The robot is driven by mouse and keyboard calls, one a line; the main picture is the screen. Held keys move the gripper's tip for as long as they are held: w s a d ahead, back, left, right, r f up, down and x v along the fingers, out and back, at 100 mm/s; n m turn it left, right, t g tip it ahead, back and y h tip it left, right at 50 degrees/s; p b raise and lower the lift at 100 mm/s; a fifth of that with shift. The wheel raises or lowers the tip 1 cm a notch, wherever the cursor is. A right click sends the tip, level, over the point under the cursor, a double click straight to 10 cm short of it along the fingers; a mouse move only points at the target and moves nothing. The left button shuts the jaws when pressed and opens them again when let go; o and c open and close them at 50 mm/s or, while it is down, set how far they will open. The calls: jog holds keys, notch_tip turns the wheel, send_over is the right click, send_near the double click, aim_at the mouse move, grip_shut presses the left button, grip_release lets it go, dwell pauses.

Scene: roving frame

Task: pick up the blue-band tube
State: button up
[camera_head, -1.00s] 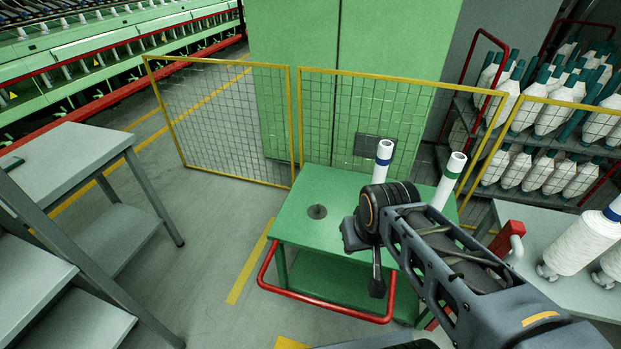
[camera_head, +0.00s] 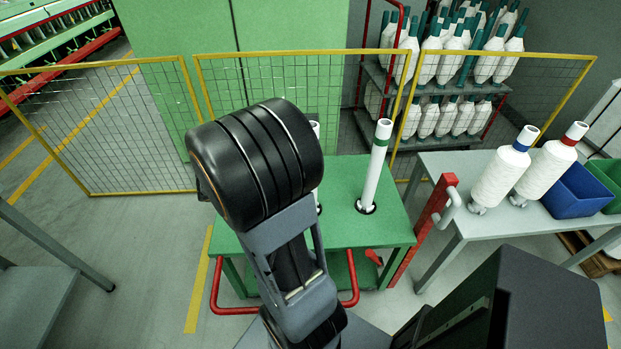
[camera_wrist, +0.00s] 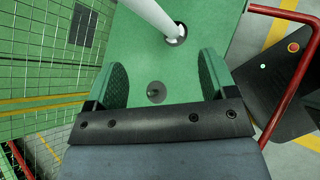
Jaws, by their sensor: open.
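The green cart (camera_head: 400,228) holds two upright white tubes. The green-band tube (camera_head: 373,170) stands in a hole at the right. The blue-band tube (camera_head: 315,129) shows only as a sliver behind my arm, its band hidden. In the wrist view, a white tube (camera_wrist: 153,14) rises from a hole beyond the fingers; its band is out of frame. My gripper (camera_wrist: 160,76) is open and empty above the cart top, an empty hole (camera_wrist: 155,92) showing between its fingers. In the head view my arm hides the fingers.
A yellow mesh fence (camera_head: 140,130) runs behind the cart. A grey table (camera_head: 460,190) at the right holds white yarn spools (camera_head: 505,168) and a blue bin (camera_head: 580,192). The cart has a red rail (camera_head: 216,290).

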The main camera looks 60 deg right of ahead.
jog(key=d+f+n+h, duration=0.1)
jog(key=d+f+n, duration=0.1)
jog(key=d, duration=0.7)
jog(key=d+f+n+h, duration=0.1)
jog(key=d+f+n, duration=0.2)
jog(key=d, duration=0.7)
notch_tip(320, 180, down, 2)
jog(key=shift+f+h, duration=0.25)
jog(key=shift+h, duration=0.05)
jog(key=shift+s, duration=0.1)
jog(key=c, duration=1.4)
